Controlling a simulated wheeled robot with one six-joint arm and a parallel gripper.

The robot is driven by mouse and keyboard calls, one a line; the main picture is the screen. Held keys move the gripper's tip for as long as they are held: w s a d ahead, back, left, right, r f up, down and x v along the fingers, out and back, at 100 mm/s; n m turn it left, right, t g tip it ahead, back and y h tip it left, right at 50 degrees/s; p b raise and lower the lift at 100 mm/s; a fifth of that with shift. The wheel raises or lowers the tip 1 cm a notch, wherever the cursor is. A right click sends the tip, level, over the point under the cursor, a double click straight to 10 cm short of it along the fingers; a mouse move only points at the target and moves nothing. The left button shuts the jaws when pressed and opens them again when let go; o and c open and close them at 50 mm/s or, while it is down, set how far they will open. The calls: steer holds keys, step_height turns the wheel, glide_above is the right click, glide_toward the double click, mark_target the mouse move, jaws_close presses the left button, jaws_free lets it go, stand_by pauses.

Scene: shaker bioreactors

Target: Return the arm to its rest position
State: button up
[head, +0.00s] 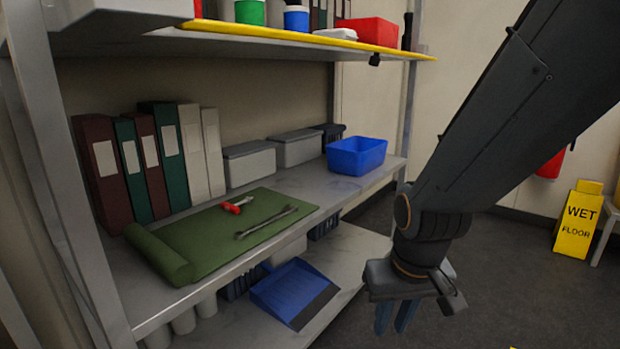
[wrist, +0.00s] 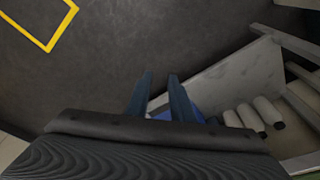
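My gripper (head: 391,331) hangs fingers down at the lower right of the head view, in front of the shelf unit's right end. Its two blue fingers also show in the wrist view (wrist: 160,76), with a clear gap between them. It is open and holds nothing. My dark arm slants from the upper right down to it and hides part of the wall and floor behind.
The middle shelf carries binders (head: 142,160), a green mat (head: 210,240) with tools, grey boxes and a blue bin (head: 356,156). A blue dustpan (head: 295,292) lies on the lower shelf. A yellow wet-floor sign (head: 577,222) stands right. The floor between is clear.

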steer(key=s+a+r+n+g+y+p, duration=0.15)
steer(key=s+a+r+n+p, duration=0.4)
steer(key=s+a+r, duration=0.9)
steer(key=s+d+r+m+h+p, duration=0.1)
steer(key=d+r+m+p, duration=0.2)
steer(key=d+r+p, duration=0.6)
steer(key=d+r+m+h+p, duration=0.1)
steer(key=d+r+m+p, duration=0.2)
steer(key=d+r+p, duration=0.7)
step_height(320, 180, up, 8)
steer(key=g+p, duration=0.1)
steer(key=p, duration=1.7)
steer(key=shift+s+d+f+m, duration=0.15)
steer(key=shift+s+f+m, duration=0.1)
steer(key=shift+s+m, duration=0.1)
